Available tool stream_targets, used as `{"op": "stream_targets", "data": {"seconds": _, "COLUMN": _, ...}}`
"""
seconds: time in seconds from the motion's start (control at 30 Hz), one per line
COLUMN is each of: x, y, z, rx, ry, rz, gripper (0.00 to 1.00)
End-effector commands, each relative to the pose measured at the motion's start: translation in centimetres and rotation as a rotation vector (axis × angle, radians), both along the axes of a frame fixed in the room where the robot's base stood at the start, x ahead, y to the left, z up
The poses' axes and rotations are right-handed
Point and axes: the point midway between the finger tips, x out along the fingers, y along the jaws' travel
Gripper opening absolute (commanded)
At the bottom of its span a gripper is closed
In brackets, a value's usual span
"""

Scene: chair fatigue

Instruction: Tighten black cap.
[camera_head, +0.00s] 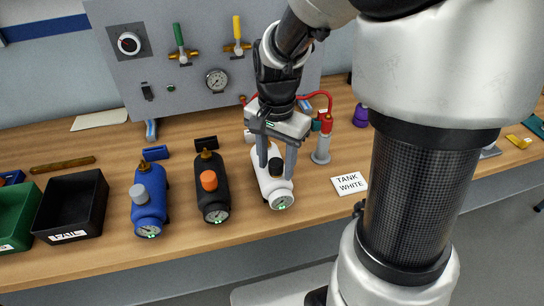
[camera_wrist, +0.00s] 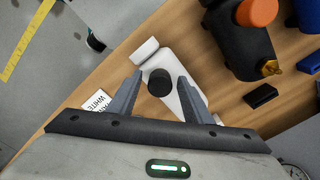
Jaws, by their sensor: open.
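The black cap (camera_head: 276,166) sits on top of the white tank (camera_head: 267,188), which lies on the table among other tanks. In the wrist view the black cap (camera_wrist: 160,83) shows between the two fingers, with the white tank (camera_wrist: 168,58) beneath it. My gripper (camera_head: 276,172) is open over the white tank, with one finger on each side of the cap. In the wrist view my gripper (camera_wrist: 156,85) shows a gap between its fingers and the cap. Whether the fingertips reach down to the cap's height is hard to tell.
A black tank with an orange cap (camera_head: 209,180) and a blue tank with a grey cap (camera_head: 139,194) stand left. A red-and-grey fixture (camera_head: 322,148) and a "TANK WHITE" card (camera_head: 350,184) are right. A black FAIL bin (camera_head: 70,206) is far left. A gauge panel (camera_head: 200,60) stands behind.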

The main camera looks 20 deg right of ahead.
Motion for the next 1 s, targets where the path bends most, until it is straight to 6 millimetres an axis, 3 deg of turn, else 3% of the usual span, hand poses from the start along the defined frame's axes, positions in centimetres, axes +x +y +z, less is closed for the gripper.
{"op": "stream_targets", "data": {"seconds": 0.2, "x": -0.01, "y": -0.01, "z": 0.01, "rx": 0.0, "ry": 0.0, "rz": 0.261, "gripper": 0.45}}
{"op": "stream_targets", "data": {"seconds": 0.57, "x": -0.01, "y": -0.01, "z": 0.01, "rx": 0.0, "ry": 0.0, "rz": 0.33, "gripper": 0.45}}
{"op": "stream_targets", "data": {"seconds": 0.8, "x": -0.01, "y": -0.01, "z": 0.02, "rx": -0.001, "ry": 0.001, "rz": 0.611, "gripper": 0.45}}
{"op": "stream_targets", "data": {"seconds": 1.0, "x": -0.01, "y": -0.01, "z": -0.01, "rx": 0.0, "ry": 0.0, "rz": 0.659, "gripper": 0.45}}
